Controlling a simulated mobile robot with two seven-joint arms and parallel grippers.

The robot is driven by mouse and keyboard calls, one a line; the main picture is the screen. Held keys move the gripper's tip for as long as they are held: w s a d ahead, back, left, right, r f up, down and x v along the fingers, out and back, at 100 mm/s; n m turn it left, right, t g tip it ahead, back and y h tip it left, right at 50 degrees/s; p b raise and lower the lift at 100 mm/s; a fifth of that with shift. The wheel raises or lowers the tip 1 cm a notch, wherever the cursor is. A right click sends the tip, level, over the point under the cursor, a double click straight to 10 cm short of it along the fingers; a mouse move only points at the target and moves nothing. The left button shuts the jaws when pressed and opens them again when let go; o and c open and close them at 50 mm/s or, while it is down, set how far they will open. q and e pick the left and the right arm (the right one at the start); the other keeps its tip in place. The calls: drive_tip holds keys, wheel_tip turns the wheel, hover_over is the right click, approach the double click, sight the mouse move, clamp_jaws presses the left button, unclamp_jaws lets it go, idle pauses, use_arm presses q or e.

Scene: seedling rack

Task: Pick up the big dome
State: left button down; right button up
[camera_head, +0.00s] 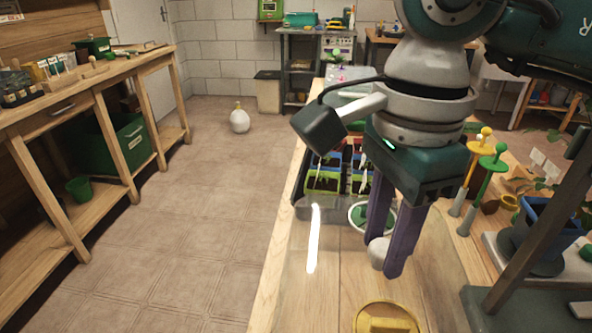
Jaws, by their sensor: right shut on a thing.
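The big dome (314,240) looks clear and see-through; a bright streak of light marks its left side, and its lower outline is hard to make out. Its pale grey knob (376,254) sits between the purple fingers of my right gripper (391,260). My right gripper points down and is shut on the knob, over the wooden table. Whether the dome touches the table I cannot tell. My left gripper is not in view.
Seedling trays (324,184) and a round green-and-white item (358,216) lie behind the gripper. A yellow disc (387,318) is at the front. Yellow and green plungers (484,170) and a blue pot (545,235) stand right. Floor at left is mostly clear.

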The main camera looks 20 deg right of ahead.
clamp_jaws()
idle(0.8)
